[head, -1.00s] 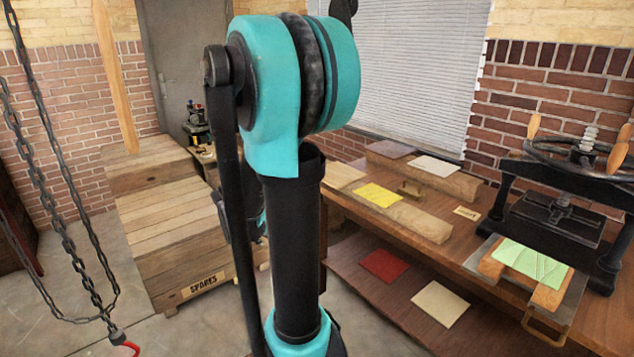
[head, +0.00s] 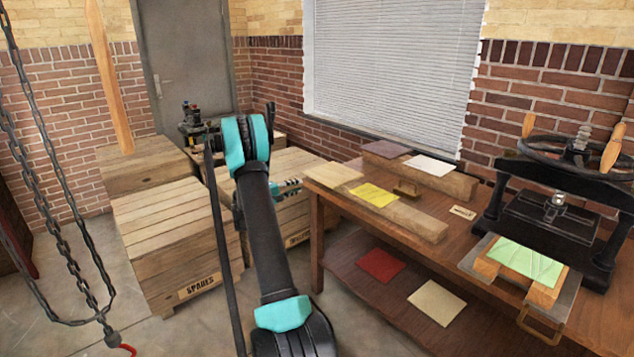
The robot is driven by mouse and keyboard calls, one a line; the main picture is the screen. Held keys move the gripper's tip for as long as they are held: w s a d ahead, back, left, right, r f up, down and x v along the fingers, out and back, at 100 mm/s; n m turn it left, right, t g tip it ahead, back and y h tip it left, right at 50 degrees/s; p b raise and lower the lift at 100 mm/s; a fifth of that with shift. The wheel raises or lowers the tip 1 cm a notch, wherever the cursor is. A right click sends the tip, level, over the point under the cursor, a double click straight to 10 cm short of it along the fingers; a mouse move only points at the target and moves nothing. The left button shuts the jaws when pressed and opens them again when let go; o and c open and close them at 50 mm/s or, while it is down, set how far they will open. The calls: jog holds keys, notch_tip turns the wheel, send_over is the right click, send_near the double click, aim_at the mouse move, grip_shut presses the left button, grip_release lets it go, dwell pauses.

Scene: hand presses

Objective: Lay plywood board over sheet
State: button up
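A thin tan board (head: 334,174), which looks like the plywood, lies at the left end of the bench top on a wooden block. A pale green sheet (head: 527,262) with fine lines on it lies on a wooden piece on the hand press's bed (head: 479,250); its top is uncovered. My arm stands left of the bench. A small teal and dark part of its far end (head: 290,187) shows behind the upper link, left of the tan board and apart from it. Its fingers cannot be made out, and I see nothing held.
The black press (head: 548,215) has a wheel with wooden handles. Yellow (head: 374,195), white (head: 431,165) and grey-brown (head: 388,149) sheets lie on blocks. Red (head: 381,265) and cream (head: 436,303) ones lie on the lower shelf. Crates (head: 170,230) and chains (head: 70,230) stand left.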

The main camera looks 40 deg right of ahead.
aim_at(317, 180)
jog(key=shift+g+h, duration=0.3)
jog(key=shift+h, duration=0.3)
jog(key=shift+w+d+f, duration=0.25)
jog(key=shift+w+d, duration=0.05)
jog(key=shift+d, duration=1.7)
jog(key=shift+w+d+f, duration=0.2)
jog(key=shift+w+d, duration=0.15)
jog(key=shift+d, duration=1.7)
jog(key=shift+w+d+f, duration=0.25)
jog(key=shift+w+d, duration=0.05)
jog(key=shift+d, duration=1.7)
jog(key=shift+c, duration=0.6)
jog(key=c, duration=0.4)
jog(key=shift+r, duration=0.1)
jog(key=shift+r, duration=1.4)
